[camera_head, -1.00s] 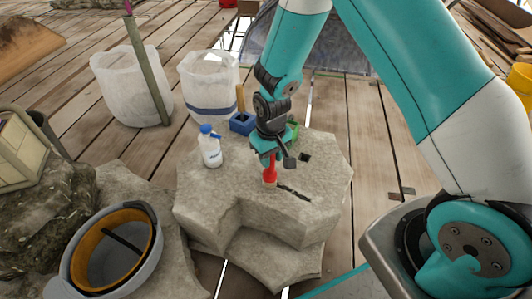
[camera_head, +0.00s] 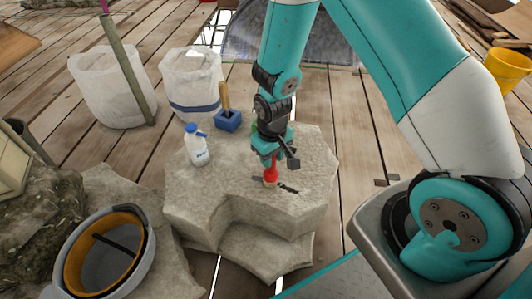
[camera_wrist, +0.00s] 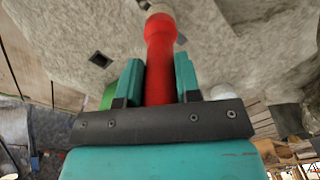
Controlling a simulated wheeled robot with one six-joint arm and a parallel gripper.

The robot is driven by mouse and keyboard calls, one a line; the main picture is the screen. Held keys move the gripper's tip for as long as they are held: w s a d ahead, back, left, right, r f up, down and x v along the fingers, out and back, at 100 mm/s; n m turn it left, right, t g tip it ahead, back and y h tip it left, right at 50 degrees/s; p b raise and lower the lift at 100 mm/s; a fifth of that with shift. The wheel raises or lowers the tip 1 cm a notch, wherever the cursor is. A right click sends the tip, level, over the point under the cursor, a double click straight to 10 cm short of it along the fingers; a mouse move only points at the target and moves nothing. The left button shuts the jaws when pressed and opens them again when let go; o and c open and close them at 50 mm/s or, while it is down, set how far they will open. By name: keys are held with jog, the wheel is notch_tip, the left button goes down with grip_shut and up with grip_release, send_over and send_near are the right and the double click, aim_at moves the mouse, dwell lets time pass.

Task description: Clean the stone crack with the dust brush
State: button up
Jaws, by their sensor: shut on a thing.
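The dust brush (camera_head: 271,174) has a red handle and a pale tip. It is held upright in my gripper (camera_head: 270,157), with the tip down at the stone top. In the wrist view my gripper (camera_wrist: 159,82) is shut on the red handle of the brush (camera_wrist: 160,50). The stone crack (camera_head: 287,188) is a short dark line in the top of the pale stone block (camera_head: 225,185). The brush tip is at the crack's left part. I cannot tell whether the bristles touch the stone.
A white bottle with a blue cap (camera_head: 196,146) stands on the stone's left side. A blue block with a wooden handle (camera_head: 228,120) is at its back edge. White sacks (camera_head: 112,88) stand behind.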

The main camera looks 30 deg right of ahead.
jog(key=shift+s+d+p, duration=0.4)
jog(key=shift+s+d, duration=0.7)
jog(key=shift+s, duration=0.2)
jog(key=shift+s+d, duration=0.1)
jog(key=shift+s+d+r+p, duration=0.1)
jog(key=shift+s+d+p, duration=0.3)
jog(key=shift+s+d, duration=0.55)
jog(key=shift+s, duration=0.15)
jog(key=shift+s+d, duration=0.9)
jog(key=shift+s, duration=0.1)
notch_tip(320, 180, up, 7)
jog(key=p, duration=0.7)
